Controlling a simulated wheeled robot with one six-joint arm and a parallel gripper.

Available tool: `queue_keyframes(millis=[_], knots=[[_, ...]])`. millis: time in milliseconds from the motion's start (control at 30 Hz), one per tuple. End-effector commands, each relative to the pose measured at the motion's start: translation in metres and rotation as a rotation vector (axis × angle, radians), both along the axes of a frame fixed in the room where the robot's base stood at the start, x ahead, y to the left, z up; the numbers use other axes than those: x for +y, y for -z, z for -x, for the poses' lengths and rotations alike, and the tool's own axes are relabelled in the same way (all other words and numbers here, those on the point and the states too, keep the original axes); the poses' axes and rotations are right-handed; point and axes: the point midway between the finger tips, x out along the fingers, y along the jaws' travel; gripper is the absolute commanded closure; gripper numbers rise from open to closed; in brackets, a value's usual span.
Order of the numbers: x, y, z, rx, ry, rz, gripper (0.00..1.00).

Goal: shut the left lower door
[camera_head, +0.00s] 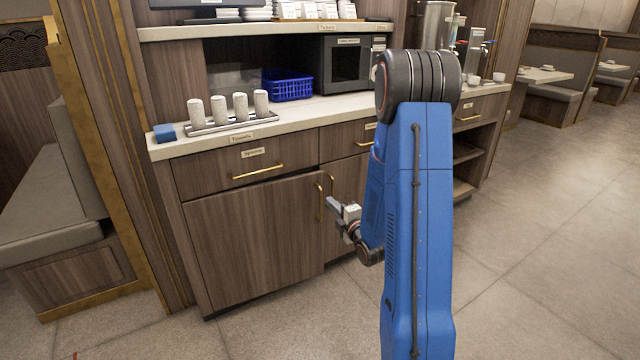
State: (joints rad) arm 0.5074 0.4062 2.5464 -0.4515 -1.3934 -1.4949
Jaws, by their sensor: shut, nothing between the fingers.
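The left lower door (255,243) is a brown wood-grain panel under the drawer labelled Spoons. Its right edge seems to stand slightly out from the cabinet front, so it looks a little ajar. Its upright brass handle (320,203) is near that right edge. My gripper (333,204) is shut and empty, just right of this handle and in front of the neighbouring door. I cannot tell whether it touches the door edge. My blue arm hides much of the cabinet's right part.
The spoon drawer (245,165) above is closed. Open shelves (466,152) are at right. The tiled floor (540,230) in front is clear.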

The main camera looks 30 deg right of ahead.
Motion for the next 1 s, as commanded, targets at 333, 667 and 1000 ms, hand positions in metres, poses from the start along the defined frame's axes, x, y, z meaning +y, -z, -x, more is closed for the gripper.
queue_keyframes(millis=[333, 667, 1000], knots=[[-0.001, -0.001, -0.032, -0.009, 0.000, -0.006, 1.00], [-0.004, -0.001, -0.090, -0.008, -0.002, -0.005, 1.00], [-0.007, -0.001, -0.132, -0.007, 0.000, -0.006, 1.00]])
